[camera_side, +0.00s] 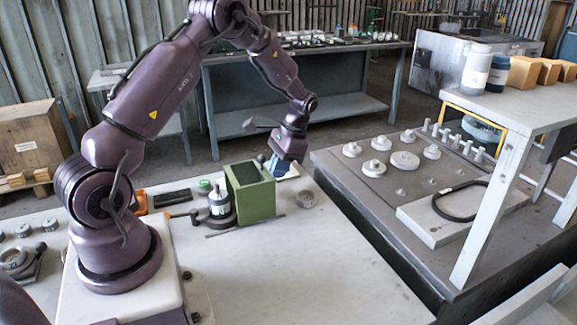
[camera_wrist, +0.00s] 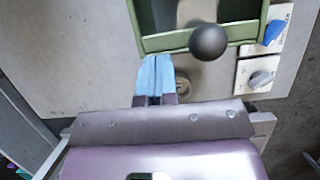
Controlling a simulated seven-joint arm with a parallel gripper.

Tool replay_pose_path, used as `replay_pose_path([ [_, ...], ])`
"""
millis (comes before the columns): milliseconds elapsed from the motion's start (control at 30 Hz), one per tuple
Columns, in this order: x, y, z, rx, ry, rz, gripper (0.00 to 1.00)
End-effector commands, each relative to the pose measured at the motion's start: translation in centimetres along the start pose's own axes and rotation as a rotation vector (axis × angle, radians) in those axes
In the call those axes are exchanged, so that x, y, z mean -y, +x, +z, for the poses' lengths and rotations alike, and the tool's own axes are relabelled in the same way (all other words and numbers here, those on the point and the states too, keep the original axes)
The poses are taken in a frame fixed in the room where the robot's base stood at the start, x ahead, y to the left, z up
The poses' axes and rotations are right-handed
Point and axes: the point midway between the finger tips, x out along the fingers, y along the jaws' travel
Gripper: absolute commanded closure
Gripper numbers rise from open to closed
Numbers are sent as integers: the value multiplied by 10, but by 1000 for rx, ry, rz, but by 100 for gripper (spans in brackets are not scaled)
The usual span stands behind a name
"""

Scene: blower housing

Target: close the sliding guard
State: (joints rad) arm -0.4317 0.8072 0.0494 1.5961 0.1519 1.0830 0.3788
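The green blower housing (camera_side: 254,200) stands on the light table, with a dark area in its top. Its green rim also shows at the top of the wrist view (camera_wrist: 165,43). A black ball knob (camera_wrist: 207,42) stands at the rim's near edge and also shows in the side view (camera_side: 262,158). I cannot make out the sliding guard's panel clearly or how far it is open. My gripper (camera_wrist: 156,60) has its blue fingertips together with nothing visible between them. It is left of the knob in the wrist view, apart from it.
White blocks with blue and grey knobs (camera_wrist: 262,72) sit beside the housing. The front of the table is clear.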

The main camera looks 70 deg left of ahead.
Motion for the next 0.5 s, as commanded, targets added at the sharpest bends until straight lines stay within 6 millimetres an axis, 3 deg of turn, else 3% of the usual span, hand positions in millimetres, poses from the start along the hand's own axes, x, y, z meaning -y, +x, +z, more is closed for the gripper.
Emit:
replay_pose_path([
  [100, 0, 11, 27, 5, -4, 2, 100],
  [300, 1, 26, 64, 4, -3, 1, 100],
  [500, 0, 32, 77, 3, -2, 1, 100],
])
